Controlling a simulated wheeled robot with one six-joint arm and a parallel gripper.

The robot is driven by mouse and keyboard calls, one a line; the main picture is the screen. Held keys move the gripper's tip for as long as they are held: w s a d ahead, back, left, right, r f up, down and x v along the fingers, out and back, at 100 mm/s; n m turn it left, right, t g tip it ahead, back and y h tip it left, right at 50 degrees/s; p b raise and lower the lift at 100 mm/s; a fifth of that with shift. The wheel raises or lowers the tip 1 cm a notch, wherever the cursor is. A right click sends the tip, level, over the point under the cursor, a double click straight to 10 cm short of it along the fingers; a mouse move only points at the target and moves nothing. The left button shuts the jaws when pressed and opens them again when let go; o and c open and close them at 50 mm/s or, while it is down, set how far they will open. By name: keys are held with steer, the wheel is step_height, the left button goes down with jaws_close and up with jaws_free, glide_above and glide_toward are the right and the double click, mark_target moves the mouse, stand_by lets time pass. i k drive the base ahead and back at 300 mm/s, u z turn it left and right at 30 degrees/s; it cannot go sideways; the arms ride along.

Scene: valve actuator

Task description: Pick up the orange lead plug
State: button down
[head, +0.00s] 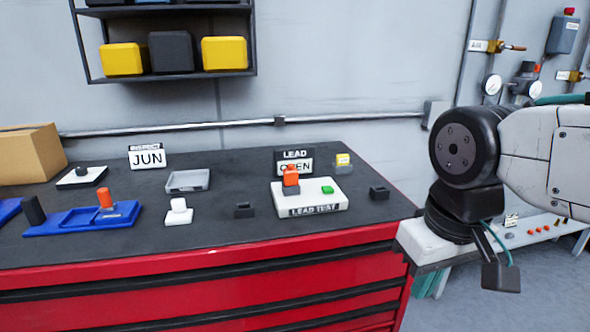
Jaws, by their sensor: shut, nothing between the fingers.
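A second orange piece (105,198) stands in the blue tray (72,220) at the left. No lettering on either names it the lead plug. My gripper (500,277) hangs at the lower right, off the bench's right end and well away from both orange pieces. It is shut and empty, with its fingers only partly distinguishable.
A LEAD OPEN sign (294,162) stands behind the test block. Small dark blocks (380,192) (244,210), a white piece (179,211), a grey tray (187,181) and a JUN sign (147,157) share the red bench's dark top (240,165). A white shelf (545,228) stands right.

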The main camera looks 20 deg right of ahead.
mark_target(290, 175)
steer(key=z, duration=0.55)
steer(key=k, duration=1.25)
steer(key=u, duration=0.2)
steer(key=i, duration=0.65)
steer(key=u, duration=0.45)
steer(key=i, duration=1.2)
steer(key=z, duration=0.75)
